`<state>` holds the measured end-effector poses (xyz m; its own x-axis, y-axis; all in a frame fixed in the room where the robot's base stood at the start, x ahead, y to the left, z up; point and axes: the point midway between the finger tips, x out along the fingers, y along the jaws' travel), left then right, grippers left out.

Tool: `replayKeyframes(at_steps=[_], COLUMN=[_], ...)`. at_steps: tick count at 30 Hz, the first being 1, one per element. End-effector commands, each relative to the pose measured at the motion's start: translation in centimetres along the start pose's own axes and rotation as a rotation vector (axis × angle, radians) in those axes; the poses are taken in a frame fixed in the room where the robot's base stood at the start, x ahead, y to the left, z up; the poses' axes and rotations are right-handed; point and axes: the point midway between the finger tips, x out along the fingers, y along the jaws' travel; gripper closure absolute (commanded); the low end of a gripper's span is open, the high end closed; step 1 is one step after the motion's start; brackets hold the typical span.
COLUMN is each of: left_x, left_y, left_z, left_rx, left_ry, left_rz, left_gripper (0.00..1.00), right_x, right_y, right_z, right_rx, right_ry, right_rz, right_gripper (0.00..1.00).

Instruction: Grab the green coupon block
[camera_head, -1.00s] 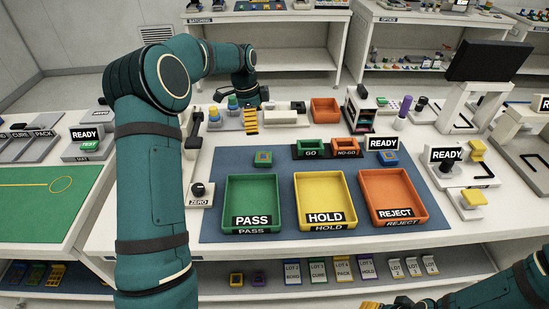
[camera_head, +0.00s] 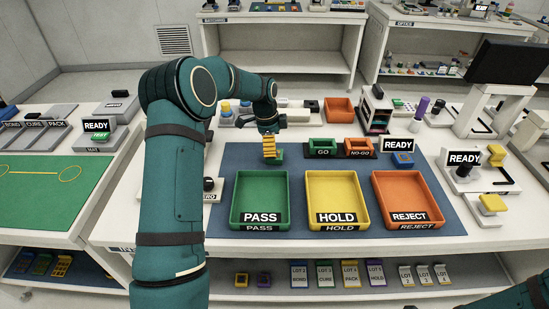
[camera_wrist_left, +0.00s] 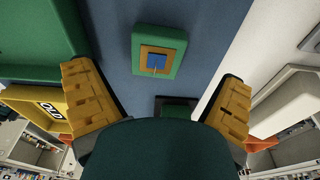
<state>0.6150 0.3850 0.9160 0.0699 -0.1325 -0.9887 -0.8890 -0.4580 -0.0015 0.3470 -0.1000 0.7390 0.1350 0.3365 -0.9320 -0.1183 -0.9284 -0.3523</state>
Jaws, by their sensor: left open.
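The green coupon block (camera_wrist_left: 160,51) lies on the blue mat, with an orange square and a blue centre on its top. It shows whole in the left wrist view, above the space between the fingers. In the head view the block (camera_head: 280,153) is partly hidden behind my left gripper (camera_head: 269,147). The left gripper (camera_wrist_left: 159,103) is open, its yellow ridged fingers wide apart, with nothing between them. It hangs over the mat close to the block; the exact gap is hard to tell. My right gripper is out of view; only part of that arm shows at the lower right.
The PASS (camera_head: 237,210), HOLD (camera_head: 309,206) and REJECT (camera_head: 378,205) trays stand in front of the block. A blue block (camera_head: 402,160) lies farther right. A purple cylinder (camera_head: 422,106) stands behind.

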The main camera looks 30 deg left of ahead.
Motion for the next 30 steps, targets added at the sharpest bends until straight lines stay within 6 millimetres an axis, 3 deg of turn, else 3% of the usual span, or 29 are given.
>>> replayKeyframes(at_steps=[6, 14, 17, 21, 30], left_x=[3.4, 3.8, 3.8, 3.8, 3.6], left_y=[0.4, 0.4, 0.4, 0.4, 0.4], left_z=[0.0, -0.1, -0.1, -0.1, -0.1], left_rx=[0.0, 0.0, 0.0, 0.0, 0.0], left_ry=[-0.001, 0.0, 0.0, 0.0, 0.0], left_rz=[0.003, 0.001, 0.001, 0.001, 0.0], left_gripper=[0.04, 0.04, 0.31, 0.79, 0.79], right_x=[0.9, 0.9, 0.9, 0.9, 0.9], right_y=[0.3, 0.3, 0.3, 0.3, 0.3], right_z=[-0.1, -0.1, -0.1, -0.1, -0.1], right_rx=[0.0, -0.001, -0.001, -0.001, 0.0], right_ry=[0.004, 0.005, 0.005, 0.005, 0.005], right_rz=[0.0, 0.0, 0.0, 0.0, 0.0], right_gripper=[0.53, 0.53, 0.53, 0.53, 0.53])
